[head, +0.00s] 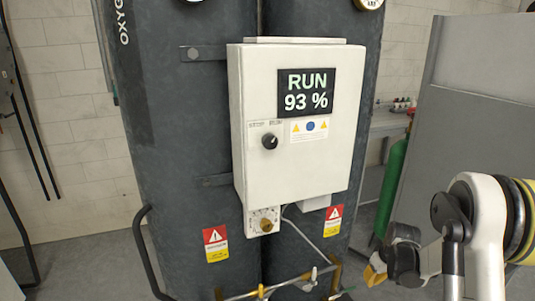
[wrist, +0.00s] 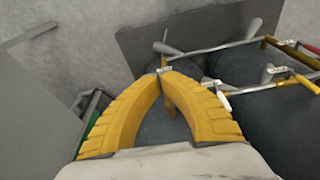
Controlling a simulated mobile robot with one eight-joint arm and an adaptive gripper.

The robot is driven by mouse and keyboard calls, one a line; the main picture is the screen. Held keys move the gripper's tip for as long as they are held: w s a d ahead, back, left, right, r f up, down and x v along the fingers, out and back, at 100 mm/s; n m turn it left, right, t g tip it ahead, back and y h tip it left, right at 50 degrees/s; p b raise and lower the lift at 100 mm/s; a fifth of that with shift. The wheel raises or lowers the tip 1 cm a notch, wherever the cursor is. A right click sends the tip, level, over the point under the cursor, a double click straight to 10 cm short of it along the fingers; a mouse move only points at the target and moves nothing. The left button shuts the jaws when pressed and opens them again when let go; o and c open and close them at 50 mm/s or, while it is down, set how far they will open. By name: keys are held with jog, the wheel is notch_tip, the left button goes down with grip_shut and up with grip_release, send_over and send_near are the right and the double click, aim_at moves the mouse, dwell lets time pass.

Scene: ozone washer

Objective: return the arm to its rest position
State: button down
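My arm (head: 490,225) shows at the lower right of the head view, with my gripper (head: 374,275) low and pointing left, in front of the grey floor. In the wrist view, my gripper's (wrist: 163,73) two yellow ribbed fingers arch together and their tips meet. I see nothing held between them. Pipework with a small valve lies behind the tips in that view; the depth between them is hard to tell.
A white control box (head: 250,100) reading "RUN 93 %" hangs on two dark tanks (head: 175,130). Brass pipes and valves (head: 265,291) run low in front. A green cylinder (head: 393,185) and a grey cabinet (head: 475,130) stand at right.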

jog(key=s+a+r+m+t, duration=0.1)
jog(key=s+a+r, duration=0.2)
jog(key=r, duration=0.4)
jog(key=s+a+r, duration=0.3)
jog(key=r, duration=0.3)
jog(key=s+a+r+m+t, duration=0.1)
jog(key=s+a+r, duration=0.2)
jog(key=r, duration=0.4)
jog(key=s+a+r+t, duration=0.1)
jog(key=s+a+r, duration=0.2)
jog(key=s, duration=0.6)
jog(key=s+a+r+m+t, duration=0.1)
jog(key=s+a+r, duration=0.2)
jog(key=s, duration=0.6)
jog(key=shift+a+h, duration=0.35)
jog(key=shift+h, duration=0.05)
